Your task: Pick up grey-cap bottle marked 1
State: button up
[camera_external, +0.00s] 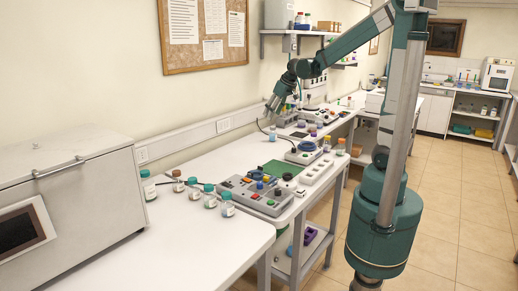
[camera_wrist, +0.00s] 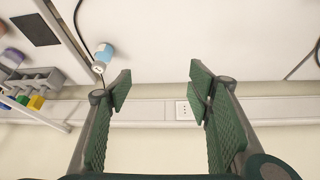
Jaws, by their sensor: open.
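My gripper (camera_wrist: 160,84) is open and empty, with its two green padded fingers wide apart in the wrist view. In the external view my gripper (camera_external: 270,111) hangs above the far part of the bench near the wall.
Several teal- and brown-capped bottles (camera_external: 210,197) stand on the front bench. A grey control box (camera_external: 262,193) and a power strip (camera_external: 317,172) lie beyond them. A coloured-block rack (camera_wrist: 35,84) and a purple cap (camera_wrist: 13,56) are at left. A wall socket (camera_wrist: 183,110) lies between the fingers.

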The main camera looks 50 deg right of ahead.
aim_at(273, 127)
jog(key=shift+m+g, duration=0.3)
jog(key=shift+g, duration=0.2)
jog(key=w+d+f, duration=0.4)
jog(key=d+f, duration=0.1)
jog(key=d, duration=0.1)
jog(key=w+d+f+p, duration=0.1)
jog(key=w+d+f, duration=0.3)
jog(key=d, duration=0.3)
jog(key=w+d+f, duration=0.5)
jog(key=d+f, duration=0.1)
jog(key=d, duration=0.1)
jog(key=shift+f, duration=0.15)
jog(key=shift+x, duration=1.2)
jog(key=shift+w+d+f, duration=0.1)
jog(key=shift+f, duration=0.05)
jog(key=shift+x, duration=2.4)
